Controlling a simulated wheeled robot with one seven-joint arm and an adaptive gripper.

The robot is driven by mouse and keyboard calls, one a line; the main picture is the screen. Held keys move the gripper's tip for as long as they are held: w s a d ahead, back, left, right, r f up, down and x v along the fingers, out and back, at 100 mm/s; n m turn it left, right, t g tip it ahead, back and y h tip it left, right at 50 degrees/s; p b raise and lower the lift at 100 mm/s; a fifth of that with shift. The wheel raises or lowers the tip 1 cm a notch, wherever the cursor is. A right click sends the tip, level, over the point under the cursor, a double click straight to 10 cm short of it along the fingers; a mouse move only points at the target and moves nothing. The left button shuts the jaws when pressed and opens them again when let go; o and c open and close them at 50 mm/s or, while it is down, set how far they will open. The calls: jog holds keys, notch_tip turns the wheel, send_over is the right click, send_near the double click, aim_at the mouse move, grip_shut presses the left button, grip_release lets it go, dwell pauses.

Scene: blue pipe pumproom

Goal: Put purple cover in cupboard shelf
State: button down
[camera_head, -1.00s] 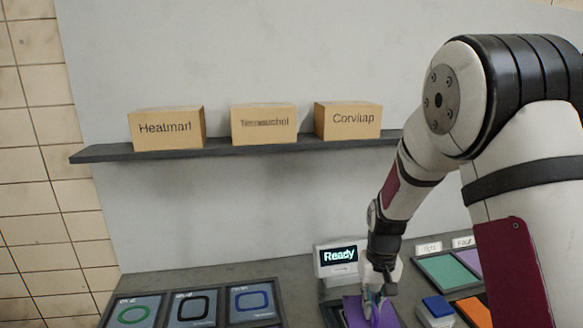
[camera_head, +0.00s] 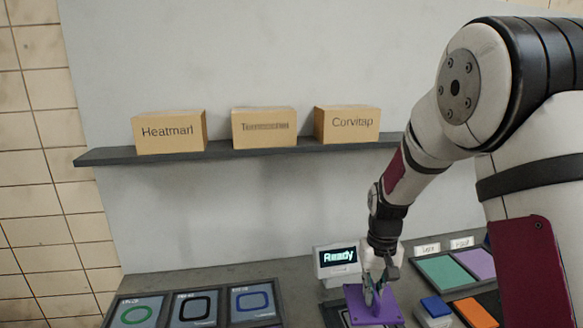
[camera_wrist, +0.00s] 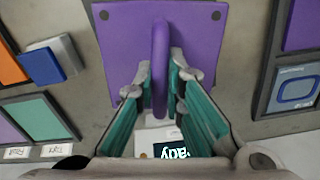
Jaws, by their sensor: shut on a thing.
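The purple cover (camera_head: 378,309) is a flat square plate with a raised handle, in front of the small "Ready" display. In the wrist view the purple cover (camera_wrist: 200,40) fills the top middle, with dark dots at its corners. My gripper (camera_head: 374,292) points down over it. In the wrist view my gripper (camera_wrist: 161,78) has its fingers on both sides of the upright handle and is shut on it. The cover hides part of the dark-framed unit under it; I cannot tell whether it touches that unit. No cupboard is clearly in view.
A dark wall shelf (camera_head: 222,150) carries three cardboard boxes. The "Ready" display (camera_head: 338,257) stands right behind the cover. A blue button block (camera_head: 436,307) and coloured panels (camera_head: 450,272) lie to the right. Framed panels (camera_head: 194,308) lie to the left, with bare counter between.

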aim_at(370, 309)
jog(key=shift+w+f+b, duration=0.1)
jog(key=shift+f+b, duration=0.85)
jog(key=shift+f, duration=2.35)
jog(key=shift+r, duration=0.15)
